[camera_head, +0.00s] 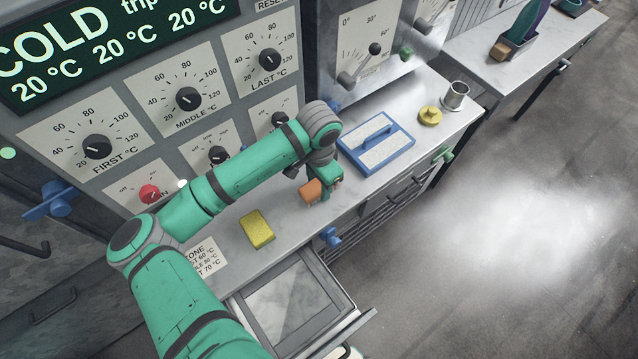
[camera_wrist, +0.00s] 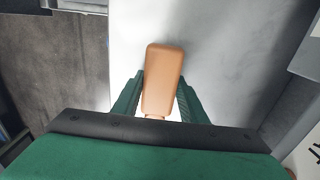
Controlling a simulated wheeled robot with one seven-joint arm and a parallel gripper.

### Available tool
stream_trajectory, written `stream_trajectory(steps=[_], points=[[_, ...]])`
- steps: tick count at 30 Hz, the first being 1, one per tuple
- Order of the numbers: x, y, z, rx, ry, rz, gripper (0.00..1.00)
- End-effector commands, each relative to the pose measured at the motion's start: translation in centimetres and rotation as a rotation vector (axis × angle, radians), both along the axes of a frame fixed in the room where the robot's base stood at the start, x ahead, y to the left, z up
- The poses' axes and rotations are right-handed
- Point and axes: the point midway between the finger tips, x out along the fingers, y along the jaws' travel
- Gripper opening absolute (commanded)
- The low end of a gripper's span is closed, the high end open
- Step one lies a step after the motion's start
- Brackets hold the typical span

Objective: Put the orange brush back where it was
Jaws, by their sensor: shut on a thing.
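The orange brush (camera_head: 311,190) is in my gripper above the metal counter, in front of the panel with dials. In the wrist view the brush (camera_wrist: 163,75) lies lengthwise between my two green fingers, its far end sticking out past the fingertips. My gripper (camera_wrist: 160,95) is shut on it; in the head view my gripper (camera_head: 325,182) hangs near the counter's front edge. Whether the brush touches the counter, I cannot tell. The brush's near end is partly hidden by my gripper.
A yellow sponge (camera_head: 257,229) lies left on the counter (camera_head: 295,233). A blue-framed tray (camera_head: 376,148) with a handled tool lies to the right, then a yellow knob-like piece (camera_head: 430,116) and a metal cup (camera_head: 455,95). An open drawer (camera_head: 290,305) juts out below.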

Motion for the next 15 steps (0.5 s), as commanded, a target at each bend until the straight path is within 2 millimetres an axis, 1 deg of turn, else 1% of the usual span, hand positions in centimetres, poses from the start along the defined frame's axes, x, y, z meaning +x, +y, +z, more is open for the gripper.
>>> stream_trajectory(steps=[7,8,9,10,15], points=[[-0.02,0.00,-0.22,-0.001,0.001,0.001,0.10],[-0.01,0.00,-0.26,-0.001,0.001,0.001,0.41],[-0.01,0.00,-0.23,0.000,0.000,0.000,0.51],[-0.01,0.00,-0.23,0.000,0.000,0.000,0.57],[-0.02,0.01,-0.22,0.000,0.000,0.000,0.57]])
